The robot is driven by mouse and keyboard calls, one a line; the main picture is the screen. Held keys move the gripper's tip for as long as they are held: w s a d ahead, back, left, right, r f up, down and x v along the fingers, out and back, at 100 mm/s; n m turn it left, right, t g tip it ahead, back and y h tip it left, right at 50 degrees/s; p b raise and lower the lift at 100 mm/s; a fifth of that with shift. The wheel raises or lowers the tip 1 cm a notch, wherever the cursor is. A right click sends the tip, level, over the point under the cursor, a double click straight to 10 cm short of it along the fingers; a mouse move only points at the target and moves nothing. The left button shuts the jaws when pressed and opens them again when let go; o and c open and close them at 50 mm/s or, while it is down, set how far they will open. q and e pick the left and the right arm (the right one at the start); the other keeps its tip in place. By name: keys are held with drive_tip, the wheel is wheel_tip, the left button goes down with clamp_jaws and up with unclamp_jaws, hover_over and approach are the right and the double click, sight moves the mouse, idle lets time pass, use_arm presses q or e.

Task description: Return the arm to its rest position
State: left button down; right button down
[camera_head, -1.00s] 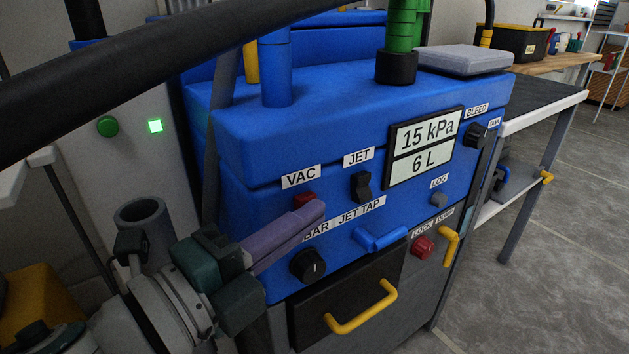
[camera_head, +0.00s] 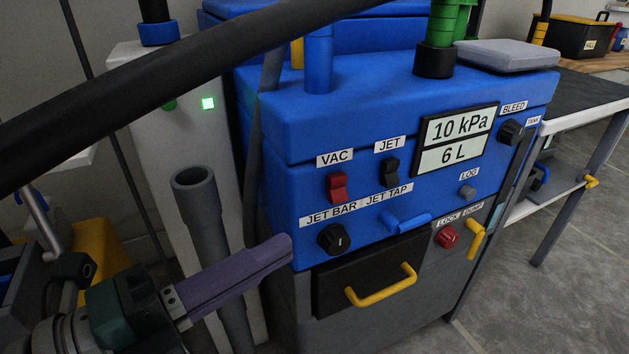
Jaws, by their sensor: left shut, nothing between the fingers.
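My left gripper (camera_head: 280,251) comes in from the lower left with its purple fingers shut and empty. Its tips are in front of the left edge of the blue machine (camera_head: 285,140), left of the black JET BAR knob (camera_head: 334,238) and apart from it in the picture. The red VAC switch (camera_head: 337,188) and black JET switch (camera_head: 389,172) are in plain view. The display (camera_head: 455,140) reads 10 kPa and 6 L. My right gripper is not in view.
A thick black hose (camera_head: 200,75) crosses the upper left. A grey pipe (camera_head: 205,215) stands upright behind my gripper. A black drawer with a yellow handle (camera_head: 382,290) is below the panel. A dark-topped bench (camera_head: 590,95) stands at right, with open floor in front.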

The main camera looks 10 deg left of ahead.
use_arm(q)
drive_tip(key=w+a+r+n+y+p, duration=0.1)
drive_tip(key=a+r+n+y+p, duration=0.45)
drive_tip(key=r+n+p, duration=0.3)
drive_tip(key=w+a+r+n+y+p, duration=0.1)
drive_tip(key=a+r+n+y+p, duration=0.3)
drive_tip(key=r+n+y+p, duration=0.35)
drive_tip(key=s+r+n+g+h+p, duration=0.1)
drive_tip(key=s+r+n+g+p, duration=0.35)
drive_tip(key=s+r+p, duration=0.35)
drive_tip(key=s+r+n+g+h+p, duration=0.1)
drive_tip(key=s+r+n+g+p, duration=0.4)
drive_tip(key=s+p, duration=0.5)
wheel_tip(320, 180, up, 35)
drive_tip(key=m+p, duration=0.1)
drive_tip(key=p, duration=3.4)
drive_tip(key=shift+w+d+g, duration=0.15)
drive_tip(key=shift+w+g, duration=0.2)
drive_tip(key=shift+w, duration=0.1)
